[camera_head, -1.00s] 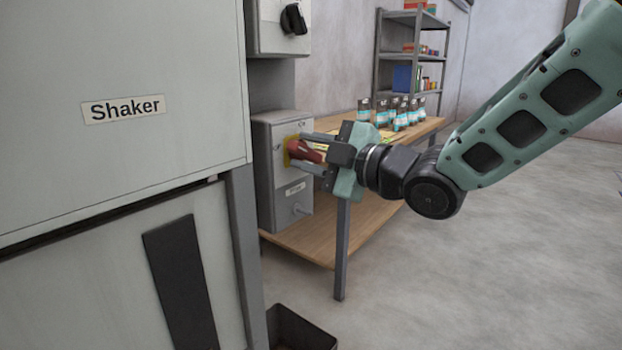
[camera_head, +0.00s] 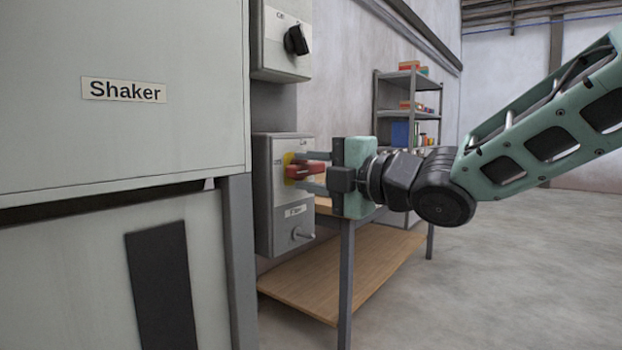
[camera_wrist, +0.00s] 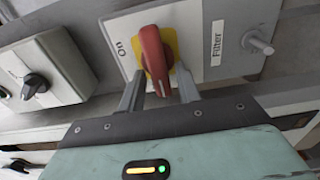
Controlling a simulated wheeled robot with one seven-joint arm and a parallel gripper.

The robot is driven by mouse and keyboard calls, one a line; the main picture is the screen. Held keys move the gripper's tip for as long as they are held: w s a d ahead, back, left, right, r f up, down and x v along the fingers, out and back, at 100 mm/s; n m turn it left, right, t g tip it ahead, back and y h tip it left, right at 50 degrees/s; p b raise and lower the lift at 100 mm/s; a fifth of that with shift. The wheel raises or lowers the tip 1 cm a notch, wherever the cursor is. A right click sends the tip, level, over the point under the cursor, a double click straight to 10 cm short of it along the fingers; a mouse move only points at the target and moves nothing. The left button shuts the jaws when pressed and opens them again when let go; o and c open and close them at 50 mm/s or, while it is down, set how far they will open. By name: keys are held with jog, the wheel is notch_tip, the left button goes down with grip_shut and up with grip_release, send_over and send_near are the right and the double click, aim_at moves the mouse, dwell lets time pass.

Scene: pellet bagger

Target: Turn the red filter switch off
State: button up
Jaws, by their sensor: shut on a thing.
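The red filter switch (camera_head: 304,170) sits on a yellow plate (camera_head: 289,160) on the front of a grey box (camera_head: 262,200). In the wrist view, the red handle (camera_wrist: 154,57) lies between my two fingers, with a "Filter" label (camera_wrist: 216,42) to its right. Small lettering beside the switch is hard to read. My gripper (camera_head: 310,171) is shut on the red handle, one finger above it and one below in the head view. Part of the handle is hidden by the fingers.
Above the filter box is another box with a black knob (camera_head: 296,40). A metal peg (camera_head: 302,234) sticks out below the switch. The large "Shaker" cabinet (camera_head: 190,130) stands close on the left. A wooden table (camera_head: 340,275) is behind my gripper; open floor lies to the right.

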dwell(0.3)
jog(key=o, duration=0.6)
jog(key=shift+o, duration=0.2)
jog(key=p+v, duration=0.2)
jog(key=v, duration=1.5)
jog(key=shift+d+p, duration=0.2)
jog(key=shift+p, duration=0.1)
jog(key=shift+s+f, duration=0.1)
